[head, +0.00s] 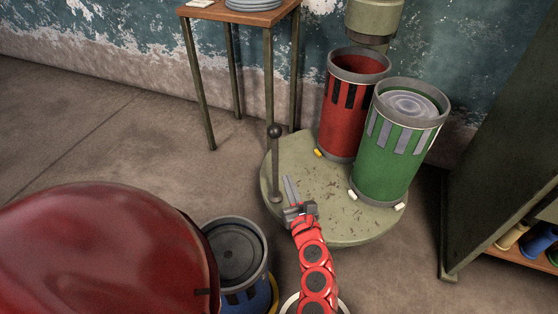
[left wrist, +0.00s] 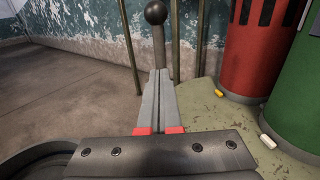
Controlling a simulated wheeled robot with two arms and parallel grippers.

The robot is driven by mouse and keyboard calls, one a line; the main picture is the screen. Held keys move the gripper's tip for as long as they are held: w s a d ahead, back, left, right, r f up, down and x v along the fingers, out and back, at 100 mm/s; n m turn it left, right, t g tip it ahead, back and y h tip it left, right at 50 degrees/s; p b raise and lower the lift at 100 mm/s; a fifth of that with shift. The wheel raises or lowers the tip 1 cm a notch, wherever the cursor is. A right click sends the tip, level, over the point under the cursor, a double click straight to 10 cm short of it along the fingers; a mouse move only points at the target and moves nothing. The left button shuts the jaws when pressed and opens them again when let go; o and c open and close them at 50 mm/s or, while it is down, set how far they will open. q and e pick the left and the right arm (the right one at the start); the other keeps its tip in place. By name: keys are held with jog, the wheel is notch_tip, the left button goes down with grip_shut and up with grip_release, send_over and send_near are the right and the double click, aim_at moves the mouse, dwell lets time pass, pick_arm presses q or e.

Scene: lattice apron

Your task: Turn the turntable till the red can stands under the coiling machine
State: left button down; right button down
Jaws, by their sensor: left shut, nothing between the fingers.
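The round grey-green turntable (head: 315,205) stands on the floor and carries a red can (head: 340,118) and a green can (head: 393,158). The red can is at the back, just below and in front of the coiling machine's grey-green head (head: 373,20). The green can is at the right and holds pale coiled material. An upright handle with a black knob (head: 275,131) rises from the turntable's left edge. My left gripper (head: 288,181) is shut and empty beside this handle. In the left wrist view the fingers point toward the handle post (left wrist: 157,45); contact cannot be told. My right gripper is not in view.
A wooden table (head: 237,14) with thin legs stands behind the turntable. A blue can (head: 237,255) stands at the front, left of my arm. A green cabinet (head: 500,150) with spools stands at the right. Open floor lies at the left.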

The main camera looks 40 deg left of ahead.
aim_at(273, 150)
pick_arm(q)
jog(key=b+x, duration=0.1)
jog(key=x, duration=0.8)
jog(key=shift+w+a, duration=0.2)
jog(key=shift+a, duration=0.05)
jog(key=shift+w+a, duration=0.15)
jog(key=shift+a, duration=0.4)
jog(key=shift+w+a, duration=0.15)
jog(key=shift+a, duration=0.35)
jog(key=shift+a+r, duration=0.1)
jog(key=shift+r, duration=0.2)
